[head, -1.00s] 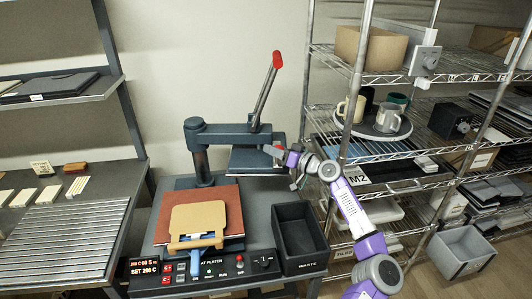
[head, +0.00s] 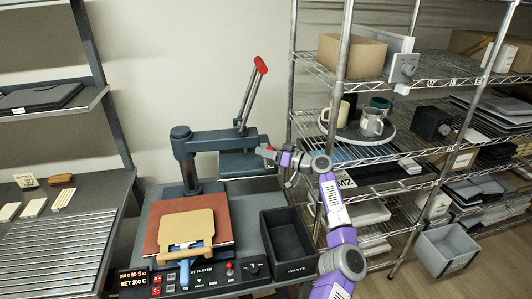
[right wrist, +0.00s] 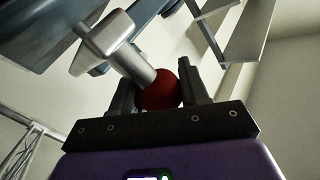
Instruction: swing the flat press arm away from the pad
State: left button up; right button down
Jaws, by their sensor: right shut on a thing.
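The flat press arm (head: 222,143) reaches right from its post, with its dark flat plate (head: 246,165) out to the right of the pad. The reddish-brown pad (head: 163,243) lies uncovered on the press base, with a tan board on top of it. My right gripper (head: 272,154) is at the plate's right side. In the right wrist view its two black fingers (right wrist: 158,90) are shut on a red knob (right wrist: 160,90) at the end of a metal stem. My left gripper is not in view.
A black waste bin (head: 288,238) stands right of the pad, below my right arm. A tall lever with a red tip (head: 261,66) rises from the press arm. A wire shelf with mugs (head: 371,122) stands close on the right.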

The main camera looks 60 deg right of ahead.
jog(key=shift+w+a+r, duration=0.2)
jog(key=shift+a+r, duration=0.05)
jog(key=shift+r, duration=0.15)
jog(key=c, duration=0.8)
grip_release()
jog(key=shift+c, duration=0.2)
jog(key=shift+o, duration=1.3)
jog(key=shift+w+a, duration=0.1)
jog(key=shift+w, duration=0.05)
jog(key=shift+s+f, duration=0.2)
